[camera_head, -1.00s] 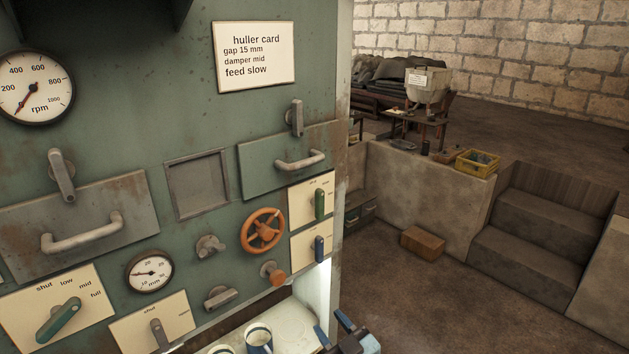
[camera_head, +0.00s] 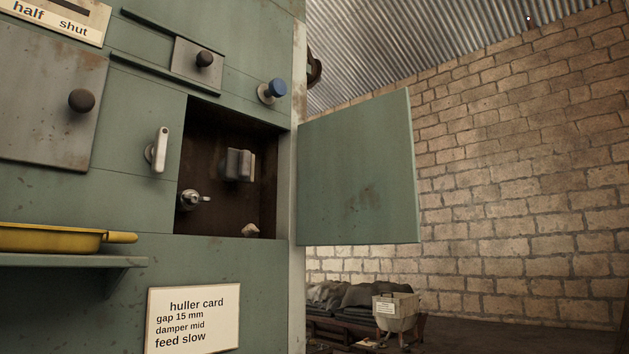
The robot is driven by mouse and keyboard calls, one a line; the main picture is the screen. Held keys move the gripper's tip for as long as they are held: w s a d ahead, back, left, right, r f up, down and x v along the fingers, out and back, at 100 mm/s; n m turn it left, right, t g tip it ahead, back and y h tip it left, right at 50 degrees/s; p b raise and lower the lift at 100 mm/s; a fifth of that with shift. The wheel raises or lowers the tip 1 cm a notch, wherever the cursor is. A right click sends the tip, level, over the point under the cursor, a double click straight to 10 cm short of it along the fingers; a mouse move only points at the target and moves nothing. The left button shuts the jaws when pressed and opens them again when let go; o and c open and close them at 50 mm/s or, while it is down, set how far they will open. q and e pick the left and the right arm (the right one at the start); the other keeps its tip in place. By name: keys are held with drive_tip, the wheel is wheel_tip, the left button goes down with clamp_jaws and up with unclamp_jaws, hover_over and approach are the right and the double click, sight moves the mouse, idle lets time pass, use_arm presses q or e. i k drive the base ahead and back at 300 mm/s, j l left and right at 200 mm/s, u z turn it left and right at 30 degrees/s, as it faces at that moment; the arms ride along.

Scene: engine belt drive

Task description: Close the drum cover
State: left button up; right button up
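The drum cover looks to be the green hinged door (camera_head: 358,168), which stands wide open to the right of a dark square opening (camera_head: 225,222) in the green machine. Inside the opening are a grey block-like part (camera_head: 238,164), a metal fitting with a small lever (camera_head: 192,199) and a small pale lump (camera_head: 250,230) at the bottom. A light grey latch handle (camera_head: 160,149) sits on the panel just left of the opening. Neither of my grippers shows in the current head view.
A shelf (camera_head: 70,261) with a yellow pan (camera_head: 50,238) juts out at lower left. A blue knob (camera_head: 272,91) and dark knobs (camera_head: 81,100) stick out of the machine front. A huller card (camera_head: 193,319) is below. Open room lies right of the door, before a brick wall (camera_head: 520,180).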

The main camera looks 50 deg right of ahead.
sight(356, 180)
drive_tip(key=l+u, duration=0.35)
drive_tip(key=l, duration=0.7)
drive_tip(key=l+u, duration=0.15)
drive_tip(key=l, duration=0.95)
drive_tip(key=k, duration=0.05)
